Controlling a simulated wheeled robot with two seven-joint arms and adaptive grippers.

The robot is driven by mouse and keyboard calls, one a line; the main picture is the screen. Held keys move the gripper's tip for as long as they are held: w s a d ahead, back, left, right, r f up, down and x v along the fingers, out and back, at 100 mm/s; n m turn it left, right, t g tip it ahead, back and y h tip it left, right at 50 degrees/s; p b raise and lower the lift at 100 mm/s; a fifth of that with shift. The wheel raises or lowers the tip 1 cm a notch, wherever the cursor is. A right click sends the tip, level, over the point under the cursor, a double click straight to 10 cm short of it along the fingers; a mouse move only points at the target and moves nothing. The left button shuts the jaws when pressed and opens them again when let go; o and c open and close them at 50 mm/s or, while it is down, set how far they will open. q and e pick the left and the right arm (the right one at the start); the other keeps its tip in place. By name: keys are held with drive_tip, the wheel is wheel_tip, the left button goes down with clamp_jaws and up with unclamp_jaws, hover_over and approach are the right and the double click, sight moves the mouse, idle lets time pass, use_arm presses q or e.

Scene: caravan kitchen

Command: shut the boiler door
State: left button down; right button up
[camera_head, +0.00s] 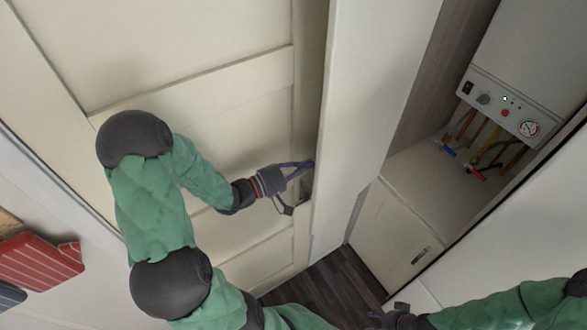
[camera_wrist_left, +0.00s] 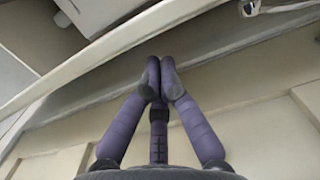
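The boiler door (camera_head: 375,95) stands open as a tall, smooth cream panel left of the boiler cupboard in the head view. Its pale edge runs diagonally across the upper part of the left wrist view (camera_wrist_left: 120,38). My left gripper (camera_head: 308,172) is at the left side of this door, close to its edge; whether it touches cannot be told. In the left wrist view its purple fingers (camera_wrist_left: 160,80) come together at the tips, with nothing visible between them. My right gripper (camera_head: 392,318) is at the bottom edge, mostly cut off, its fingers unclear.
The white boiler (camera_head: 540,60) hangs in the cupboard at right, with pipes and coloured valves (camera_head: 475,150) below. A panelled cream surface (camera_head: 200,55) lies behind my left arm. Dark floor (camera_head: 330,285) shows below. A red striped item (camera_head: 40,262) is at far left.

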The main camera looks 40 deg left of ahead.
use_arm(q)
drive_tip(key=x, duration=0.3)
drive_tip(key=shift+w+d, duration=0.1)
idle(0.4)
